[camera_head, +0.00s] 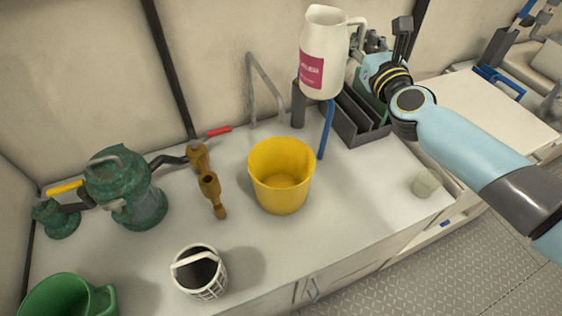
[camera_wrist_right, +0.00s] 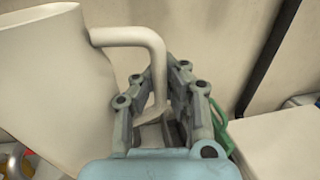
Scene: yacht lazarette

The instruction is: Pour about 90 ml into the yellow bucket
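The yellow bucket (camera_head: 281,177) stands upright on the white counter, and its visible inside looks empty. A white jug (camera_head: 324,50) with a magenta label is in the air, upright, behind and to the right of the bucket. My right gripper (camera_head: 375,45) is at the jug's handle. In the right wrist view the fingers of my right gripper (camera_wrist_right: 168,105) are around the handle of the jug (camera_wrist_right: 50,80), closed on its lower part. The jug's contents are hidden. My left gripper is in neither view.
A dark divided tray (camera_head: 361,118) stands below the jug. A green strainer (camera_head: 130,190), brass fittings (camera_head: 209,190), a white basket (camera_head: 199,273) and a green jug (camera_head: 68,298) are to the left. A small pale cup (camera_head: 425,183) stands right. The counter before the bucket is clear.

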